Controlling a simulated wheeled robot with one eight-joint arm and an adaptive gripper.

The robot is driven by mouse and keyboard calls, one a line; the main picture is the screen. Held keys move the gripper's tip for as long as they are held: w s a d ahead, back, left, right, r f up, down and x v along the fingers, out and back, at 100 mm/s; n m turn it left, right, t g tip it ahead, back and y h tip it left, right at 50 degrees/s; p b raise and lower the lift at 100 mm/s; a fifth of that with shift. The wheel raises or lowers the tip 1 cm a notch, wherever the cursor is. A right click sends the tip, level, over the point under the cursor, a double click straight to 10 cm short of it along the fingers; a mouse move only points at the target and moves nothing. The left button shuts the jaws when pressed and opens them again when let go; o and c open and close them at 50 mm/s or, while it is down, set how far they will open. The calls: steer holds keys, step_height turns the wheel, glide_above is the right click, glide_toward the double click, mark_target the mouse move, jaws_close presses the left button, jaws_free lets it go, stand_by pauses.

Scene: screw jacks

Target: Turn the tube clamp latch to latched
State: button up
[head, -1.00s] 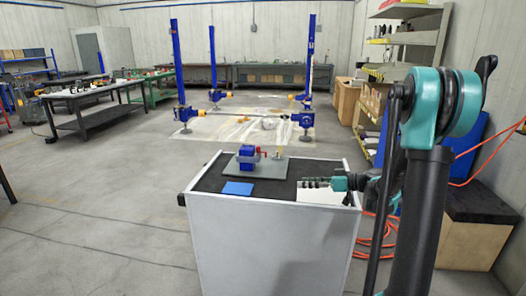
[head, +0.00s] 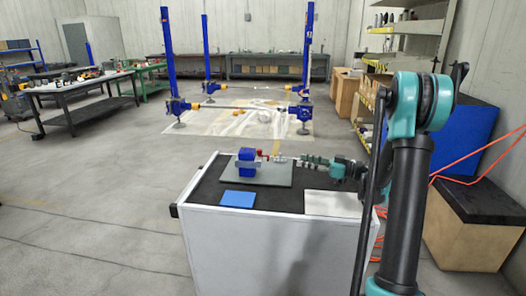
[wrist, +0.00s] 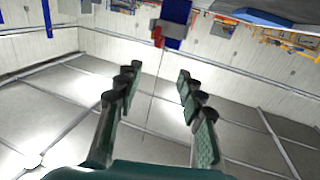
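The tube clamp is a blue block (head: 246,160) on a grey plate (head: 263,177) on the cart's black top. A small red part (head: 261,154), likely the latch, shows at the block's right side, with a small silver piece (head: 278,158) further right. My gripper (head: 303,161) is level with them, just right of the silver piece, pointing left. In the wrist view my gripper (wrist: 157,85) is open, fingers apart, nothing between them. There a blue block (wrist: 176,10) with a red part (wrist: 157,36) shows at the top, beyond the fingertips. Whether the latch is turned cannot be told.
A blue card (head: 237,199) and a white sheet (head: 333,203) lie on the cart (head: 275,245). Blue screw-jack posts (head: 168,50) stand behind on a pale mat. Shelves and boxes line the right; benches (head: 85,95) stand left. Floor left of the cart is open.

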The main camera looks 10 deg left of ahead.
steer(key=x, duration=1.7)
steer(key=shift+w+a, duration=0.15)
steer(key=shift+a, duration=0.05)
jaws_close()
